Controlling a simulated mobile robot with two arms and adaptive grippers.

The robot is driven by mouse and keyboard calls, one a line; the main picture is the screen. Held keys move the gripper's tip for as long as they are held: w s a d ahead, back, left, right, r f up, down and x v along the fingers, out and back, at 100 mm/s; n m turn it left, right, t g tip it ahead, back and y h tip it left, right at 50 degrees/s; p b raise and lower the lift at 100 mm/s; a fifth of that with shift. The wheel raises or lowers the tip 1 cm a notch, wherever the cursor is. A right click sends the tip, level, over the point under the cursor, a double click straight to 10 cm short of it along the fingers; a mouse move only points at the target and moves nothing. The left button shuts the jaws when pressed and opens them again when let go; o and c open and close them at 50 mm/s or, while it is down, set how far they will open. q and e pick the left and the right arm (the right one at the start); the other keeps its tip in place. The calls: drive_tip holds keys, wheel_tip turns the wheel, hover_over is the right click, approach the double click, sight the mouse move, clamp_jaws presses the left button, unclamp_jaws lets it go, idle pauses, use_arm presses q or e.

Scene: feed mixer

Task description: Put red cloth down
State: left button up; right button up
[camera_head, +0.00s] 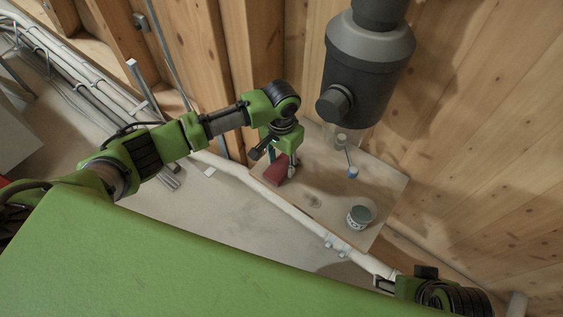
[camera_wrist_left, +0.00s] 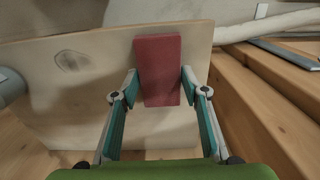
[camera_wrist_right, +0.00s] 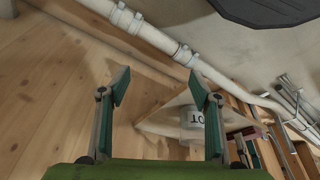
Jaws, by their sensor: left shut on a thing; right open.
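The red cloth (camera_head: 277,173) is a flat, block-like piece at the left end of a pale wooden board (camera_head: 325,185). My left gripper (camera_head: 282,160) is over the board and shut on it. In the left wrist view the red cloth (camera_wrist_left: 158,65) lies between the two fingers of the left gripper (camera_wrist_left: 160,88), close to the board's edge. Whether its underside touches the board cannot be told. My right gripper (camera_wrist_right: 160,88) is open and empty, away from the cloth; only part of it shows at the bottom right of the head view.
A patterned cup (camera_head: 359,217) stands near the board's front right. A small blue-ended item (camera_head: 352,173) and a small jar (camera_head: 341,141) are farther back. A dark grey machine (camera_head: 368,65) hangs above the back. A white pipe (camera_head: 300,217) runs along the front. The board's middle is clear.

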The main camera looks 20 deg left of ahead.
sight(281, 165)
use_arm(q)
drive_tip(key=o, duration=1)
drive_tip(key=shift+f, duration=0.1)
use_arm(e)
drive_tip(key=shift+f, duration=0.2)
use_arm(q)
drive_tip(key=shift+r, duration=0.25)
wheel_tip(281, 165, up, 12)
drive_tip(key=p, duration=0.3)
drive_tip(key=shift+f, duration=0.1)
use_arm(e)
drive_tip(key=s+x, duration=0.2)
drive_tip(key=x, duration=0.9)
drive_tip(key=shift+f+g, duration=0.4)
drive_tip(key=shift+f, duration=0.25)
drive_tip(key=shift+s+a, duration=0.1)
drive_tip(key=shift+s, duration=0.05)
